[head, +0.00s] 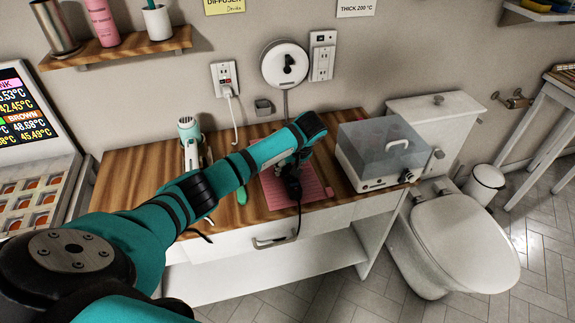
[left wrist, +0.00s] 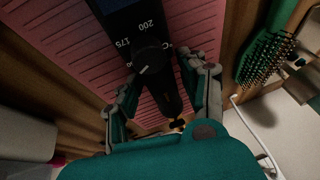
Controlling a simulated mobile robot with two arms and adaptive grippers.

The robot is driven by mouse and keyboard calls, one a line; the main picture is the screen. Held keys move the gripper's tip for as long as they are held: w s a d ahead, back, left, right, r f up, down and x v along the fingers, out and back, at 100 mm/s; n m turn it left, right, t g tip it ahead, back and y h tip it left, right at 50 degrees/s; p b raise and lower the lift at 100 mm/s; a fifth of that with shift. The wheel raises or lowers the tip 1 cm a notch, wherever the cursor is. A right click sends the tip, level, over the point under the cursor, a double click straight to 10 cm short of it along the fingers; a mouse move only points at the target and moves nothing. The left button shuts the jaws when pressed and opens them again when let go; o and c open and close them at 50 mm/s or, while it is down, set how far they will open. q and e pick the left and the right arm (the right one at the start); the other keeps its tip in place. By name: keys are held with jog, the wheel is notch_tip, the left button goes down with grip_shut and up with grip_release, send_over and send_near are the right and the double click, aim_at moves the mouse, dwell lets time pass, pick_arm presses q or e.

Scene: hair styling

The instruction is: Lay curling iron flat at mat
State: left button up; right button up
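The black curling iron (left wrist: 150,55) with a temperature dial marked 175 and 200 lies along the pink ribbed mat (left wrist: 198,22) in the left wrist view. Its handle end also shows at the mat (head: 314,183) in the head view, with the black cord (head: 298,222) hanging over the counter's front. My left gripper (left wrist: 162,78) has its fingers on both sides of the handle near the dial and appears shut on it. In the head view this gripper (head: 291,168) is over the mat. Whether the iron fully rests on the mat is hard to tell. My right gripper is out of view.
A green brush (left wrist: 268,55) lies just beside the mat. A pale hair dryer (head: 189,135) stands left on the wooden counter (head: 130,175). A white box with a clear lid (head: 385,150) stands right of the mat. A white drawer (head: 225,246) is below.

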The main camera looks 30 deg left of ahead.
pick_arm(q)
jog(key=shift+o, duration=0.8)
jog(key=shift+r, duration=0.1)
jog(key=shift+r, duration=0.2)
jog(key=v, duration=1.1)
jog(key=shift+d+r, duration=0.15)
jog(key=shift+r, duration=0.2)
jog(key=shift+s, duration=0.1)
